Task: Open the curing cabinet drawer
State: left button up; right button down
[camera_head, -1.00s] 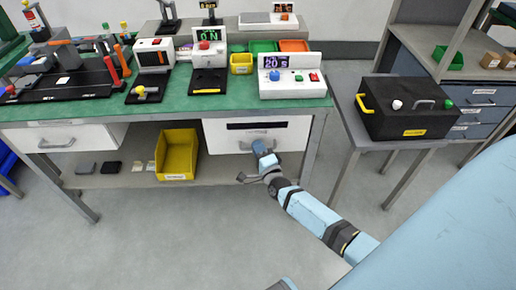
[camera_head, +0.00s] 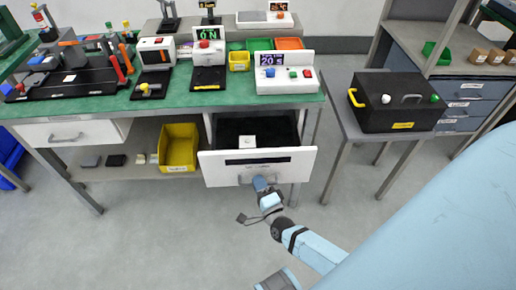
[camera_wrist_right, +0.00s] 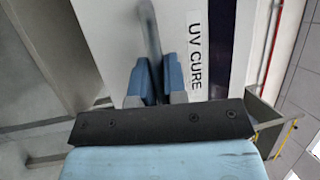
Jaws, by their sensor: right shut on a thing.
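The curing cabinet drawer (camera_head: 222,170) under the green-topped bench is pulled out, with its dark interior showing and a small white piece (camera_head: 248,142) inside. Its white front has a dark strip and a grey bar handle. My right gripper (camera_head: 261,184) is shut on the handle at the middle of the drawer front. In the right wrist view the blue fingers (camera_wrist_right: 160,76) close around the grey handle bar (camera_wrist_right: 150,35), beside a "UV CURE" label (camera_wrist_right: 197,48). My left gripper is not in view.
A yellow bin (camera_head: 180,148) stands on the lower shelf left of the drawer. A white box (camera_head: 285,80) with a display and buttons sits on the bench above. A black case (camera_head: 395,112) rests on a side table at right. The floor in front is clear.

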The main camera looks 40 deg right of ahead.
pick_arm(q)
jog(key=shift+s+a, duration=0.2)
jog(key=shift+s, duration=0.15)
pick_arm(e)
jog(key=shift+s+a, duration=0.45)
jog(key=shift+s, duration=0.3)
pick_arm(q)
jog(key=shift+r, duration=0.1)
pick_arm(e)
jog(key=c, duration=1.5)
grip_release()
jog(key=shift+o, duration=0.2)
